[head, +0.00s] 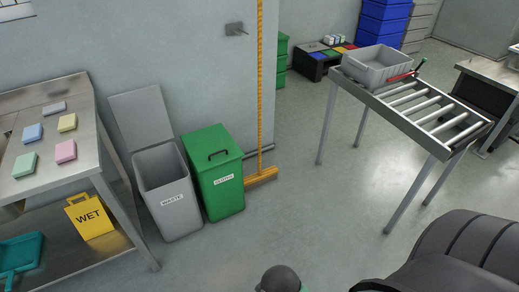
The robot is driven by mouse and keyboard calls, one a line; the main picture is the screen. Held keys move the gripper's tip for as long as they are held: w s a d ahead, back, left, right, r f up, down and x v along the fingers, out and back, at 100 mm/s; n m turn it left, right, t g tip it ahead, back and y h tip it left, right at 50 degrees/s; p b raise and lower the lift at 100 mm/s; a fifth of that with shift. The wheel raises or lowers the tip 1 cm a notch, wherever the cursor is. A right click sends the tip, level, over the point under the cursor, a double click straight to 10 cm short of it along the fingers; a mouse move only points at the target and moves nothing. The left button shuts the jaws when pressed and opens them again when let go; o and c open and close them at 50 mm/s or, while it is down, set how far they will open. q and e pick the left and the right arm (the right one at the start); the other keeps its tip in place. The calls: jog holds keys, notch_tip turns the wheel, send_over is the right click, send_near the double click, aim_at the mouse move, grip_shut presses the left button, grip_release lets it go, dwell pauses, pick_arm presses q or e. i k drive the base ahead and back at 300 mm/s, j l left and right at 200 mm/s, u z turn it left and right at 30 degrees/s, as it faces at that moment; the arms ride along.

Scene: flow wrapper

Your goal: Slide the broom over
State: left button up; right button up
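The broom (260,95) stands upright by the end of the grey wall, with a long yellow-orange handle running up out of the picture. Its orange head (262,178) rests on the floor just right of the green lidded bin (215,182). Neither of my grippers can be made out. Dark parts of my own body show at the bottom middle and bottom right, well in front of the broom and apart from it.
A grey waste bin (168,203) with its lid up stands left of the green bin. A steel table (88,155) with coloured pads is at the left. A roller conveyor (405,115) with a grey tote (365,77) stands at the right. The floor between is clear.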

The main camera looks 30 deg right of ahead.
aim_at(254, 181)
jog(key=i+l+u, duration=0.35)
jog(key=l, duration=0.8)
jog(key=l+u, duration=0.35)
jog(key=l, duration=0.8)
jog(key=k+l+u, duration=0.1)
jog(key=l+u, duration=0.25)
jog(key=l, duration=0.85)
